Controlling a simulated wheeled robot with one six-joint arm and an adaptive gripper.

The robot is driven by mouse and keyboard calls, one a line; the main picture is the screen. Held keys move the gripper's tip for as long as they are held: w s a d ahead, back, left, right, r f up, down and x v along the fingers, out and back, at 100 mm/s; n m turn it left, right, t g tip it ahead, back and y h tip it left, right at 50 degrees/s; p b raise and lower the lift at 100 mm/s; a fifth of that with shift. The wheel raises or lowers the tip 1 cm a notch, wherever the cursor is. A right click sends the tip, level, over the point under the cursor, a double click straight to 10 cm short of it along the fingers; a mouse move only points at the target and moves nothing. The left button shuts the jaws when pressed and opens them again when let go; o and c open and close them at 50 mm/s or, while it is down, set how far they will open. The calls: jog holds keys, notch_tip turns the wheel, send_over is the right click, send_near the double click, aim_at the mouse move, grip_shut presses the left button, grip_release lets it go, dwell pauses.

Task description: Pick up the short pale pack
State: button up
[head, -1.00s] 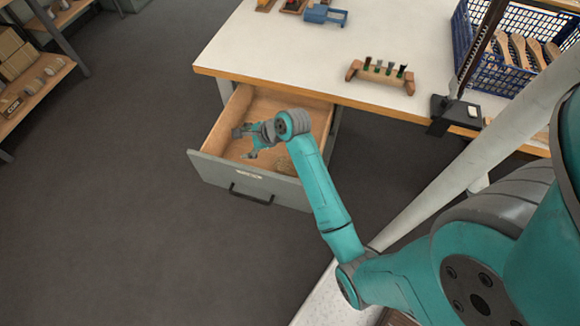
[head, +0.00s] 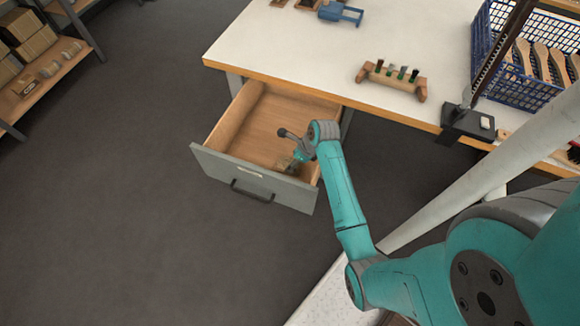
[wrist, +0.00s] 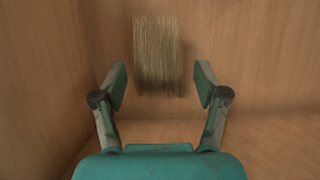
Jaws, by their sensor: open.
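The short pale pack (wrist: 157,55) is a straw-coloured bundle of bristles lying in the open wooden drawer (head: 262,125). In the wrist view it is just ahead of my gripper (wrist: 160,84), with its lower end reaching between the two fingertips. The fingers are apart, one on each side, with a gap between each finger and the pack.
The drawer's grey front (head: 245,180) and wooden walls surround my gripper closely. The white worktop (head: 290,50) lies behind, with a wooden rack of tufts (head: 393,78) and a blue crate (head: 520,85). Shelving stands at the far left.

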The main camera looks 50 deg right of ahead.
jog(key=shift+x, duration=2.4)
jog(key=shift+s, duration=0.15)
jog(key=c, duration=1.2)
